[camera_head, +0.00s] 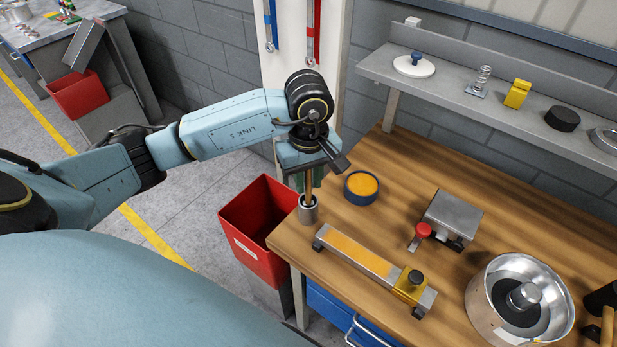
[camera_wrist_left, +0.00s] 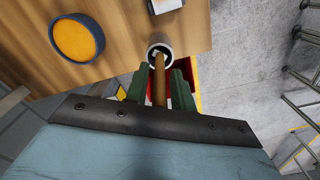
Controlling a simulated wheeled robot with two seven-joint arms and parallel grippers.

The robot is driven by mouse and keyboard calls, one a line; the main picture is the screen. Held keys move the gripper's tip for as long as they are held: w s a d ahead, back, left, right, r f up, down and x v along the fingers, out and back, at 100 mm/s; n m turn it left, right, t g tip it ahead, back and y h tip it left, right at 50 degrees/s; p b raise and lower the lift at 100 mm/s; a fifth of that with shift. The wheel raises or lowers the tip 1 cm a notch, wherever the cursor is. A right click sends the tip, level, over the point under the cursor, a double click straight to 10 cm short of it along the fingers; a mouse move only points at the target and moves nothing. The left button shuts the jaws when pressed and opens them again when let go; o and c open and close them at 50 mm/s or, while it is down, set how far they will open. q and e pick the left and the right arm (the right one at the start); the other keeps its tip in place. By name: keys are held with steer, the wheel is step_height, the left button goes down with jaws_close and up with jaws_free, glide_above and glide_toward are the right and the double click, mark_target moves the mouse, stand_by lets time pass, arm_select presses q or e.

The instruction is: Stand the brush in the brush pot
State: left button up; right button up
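The brush (camera_head: 309,184) is a brown wooden stick, upright between the fingers of my left gripper (camera_head: 309,180). The fingers are green and close against both sides of the handle. The brush pot (camera_head: 308,214) is a small grey metal cup at the near left corner of the wooden bench. The brush's lower end reaches the pot's mouth; how deep it sits is hidden. In the left wrist view the brush (camera_wrist_left: 160,82) runs between the fingers (camera_wrist_left: 160,88) to the pot (camera_wrist_left: 160,42). My right gripper is not in view.
On the bench (camera_head: 385,225) stand a blue tin with yellow contents (camera_head: 362,186), a long fixture (camera_head: 360,257), a grey block with a red knob (camera_head: 450,218) and a metal drum (camera_head: 515,300). A red bin (camera_head: 262,225) stands left of the bench. A shelf (camera_head: 460,75) runs behind.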

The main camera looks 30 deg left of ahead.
arm_select(q)
steer(key=shift+o, duration=1.1)
step_height(320, 180, up, 14)
steer(key=shift+f, duration=0.25)
